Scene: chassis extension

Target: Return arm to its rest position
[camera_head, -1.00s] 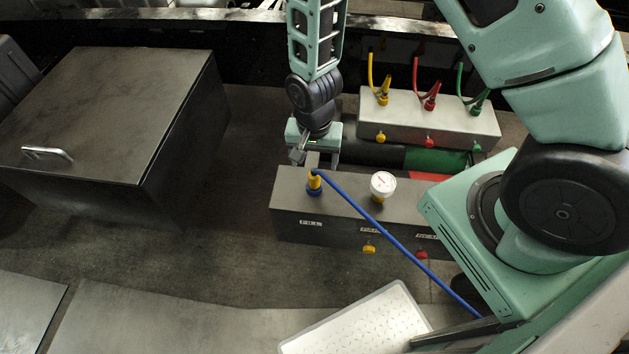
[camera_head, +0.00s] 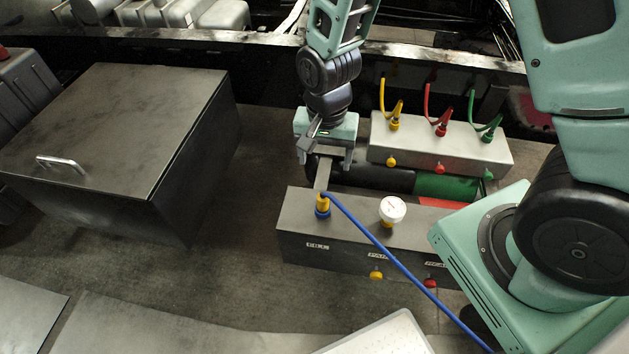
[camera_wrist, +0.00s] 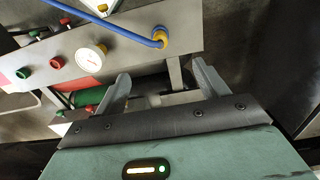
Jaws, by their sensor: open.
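My gripper (camera_head: 326,170) hangs at the end of my green arm, just behind the dark box (camera_head: 335,244) with the blue hose. In the wrist view my gripper (camera_wrist: 162,90) shows two fingers spread apart with nothing held between them. The blue hose (camera_head: 385,252) ends in a yellow and blue fitting (camera_head: 322,205) on top of the dark box. The fitting also shows beyond the fingers in the wrist view (camera_wrist: 160,37). The fingers look apart from it.
A white gauge (camera_head: 392,209) stands on the dark box. Behind are a black and green cylinder (camera_head: 440,186) and a light box (camera_head: 430,145) with yellow, red and green hoses. A large dark lidded box (camera_head: 120,130) is at left. Floor between is clear.

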